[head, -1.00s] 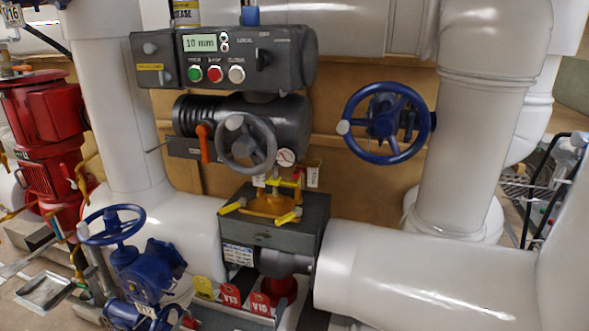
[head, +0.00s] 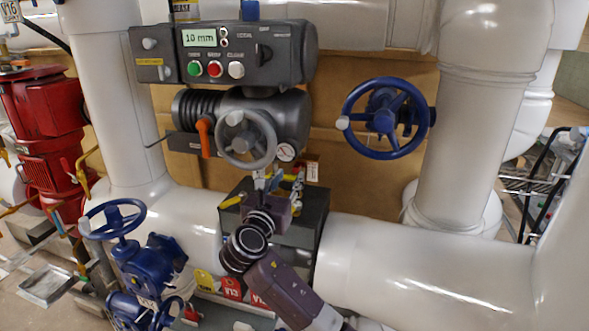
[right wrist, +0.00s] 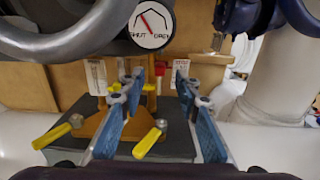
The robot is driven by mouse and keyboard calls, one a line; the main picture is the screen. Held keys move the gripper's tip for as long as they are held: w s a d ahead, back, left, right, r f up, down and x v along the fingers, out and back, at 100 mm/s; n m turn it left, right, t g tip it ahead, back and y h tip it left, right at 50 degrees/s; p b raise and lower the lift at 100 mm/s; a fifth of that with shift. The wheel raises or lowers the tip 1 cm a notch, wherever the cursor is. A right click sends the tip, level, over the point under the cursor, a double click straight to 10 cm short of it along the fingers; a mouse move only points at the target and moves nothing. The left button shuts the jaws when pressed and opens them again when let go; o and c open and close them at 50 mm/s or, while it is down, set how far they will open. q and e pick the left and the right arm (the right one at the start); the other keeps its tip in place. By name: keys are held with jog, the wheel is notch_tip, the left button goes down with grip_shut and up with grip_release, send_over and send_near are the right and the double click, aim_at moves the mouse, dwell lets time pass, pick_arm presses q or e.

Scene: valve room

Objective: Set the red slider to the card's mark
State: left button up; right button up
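A small red piece (right wrist: 158,84), which looks like the red slider, shows between and beyond my fingers in the right wrist view. It sits by a yellow part above the grey box (right wrist: 70,118). My right gripper (right wrist: 160,80) is open, its blue-padded fingers apart with nothing seen held. In the head view my right gripper (head: 269,182) is over the box and hides much of its top. White cards hang behind: one at left (right wrist: 96,77) and one at right (right wrist: 181,70). Their marks are too small to read. My left gripper is not in view.
A grey handwheel (head: 247,139) and a dial (head: 285,152) marked SHUT and OPEN are just above the gripper. Yellow-handled levers (right wrist: 150,140) lie on the box top. A blue handwheel (head: 386,118) is at right. The control panel (head: 270,55) reads 10 mm.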

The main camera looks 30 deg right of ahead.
aim_at(295, 169)
jog(key=p+x, duration=0.1)
jog(key=x, duration=0.4)
jog(key=shift+w+d, duration=0.25)
jog(key=shift+d, duration=0.05)
grip_shut()
